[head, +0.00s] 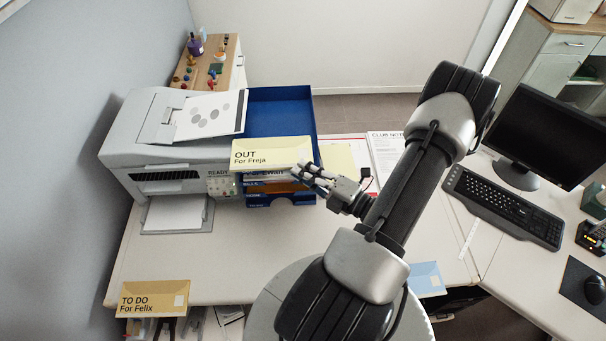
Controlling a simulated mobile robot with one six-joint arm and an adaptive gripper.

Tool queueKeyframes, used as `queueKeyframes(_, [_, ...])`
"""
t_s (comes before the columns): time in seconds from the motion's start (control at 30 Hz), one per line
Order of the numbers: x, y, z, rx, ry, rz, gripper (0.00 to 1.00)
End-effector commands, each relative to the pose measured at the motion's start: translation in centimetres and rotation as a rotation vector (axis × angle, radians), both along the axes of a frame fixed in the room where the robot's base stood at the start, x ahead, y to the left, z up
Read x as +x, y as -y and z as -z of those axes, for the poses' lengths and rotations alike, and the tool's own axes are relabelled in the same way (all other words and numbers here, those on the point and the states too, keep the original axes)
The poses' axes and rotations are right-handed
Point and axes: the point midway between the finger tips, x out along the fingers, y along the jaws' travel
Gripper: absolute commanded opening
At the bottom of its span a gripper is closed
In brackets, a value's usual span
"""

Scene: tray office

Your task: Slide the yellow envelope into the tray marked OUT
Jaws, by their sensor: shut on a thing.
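A yellow envelope (272,148) printed "OUT For Freja" is in front of the blue tray stack (281,102), over its front edge. My gripper (311,172) is at its lower right corner and is shut on it. The stack stands right of the printer. Its top tray shows open and blue behind the envelope. The lower tray fronts carry labels, partly hidden by the envelope and my gripper and too small to read surely. No tray label reading OUT is legible. Something orange-brown (277,187) lies in a lower tray.
The grey printer (160,145) stands close on the left, with paper in its output. A tan "TO DO For Felix" envelope (154,299) is at the desk's front left. Papers (385,150) lie right of the trays. A keyboard (505,205) and monitor (537,135) stand right.

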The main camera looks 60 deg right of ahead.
Motion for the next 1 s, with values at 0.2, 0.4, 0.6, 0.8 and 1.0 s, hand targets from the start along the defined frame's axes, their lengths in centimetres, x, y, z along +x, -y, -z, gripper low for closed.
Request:
queueKeyframes(0.2, [1.5,1.8,1.7,-0.003,0.000,-0.002,0.00])
queueKeyframes(0.4, [2.9,3.5,2.8,-0.003,0.000,-0.003,0.00])
queueKeyframes(0.6, [4.2,5.1,4.0,-0.002,0.000,-0.003,0.00])
queueKeyframes(0.8, [5.4,6.6,5.3,-0.002,0.000,-0.003,0.00])
queueKeyframes(1.0, [6.4,8.0,6.3,-0.001,0.000,-0.002,0.00])
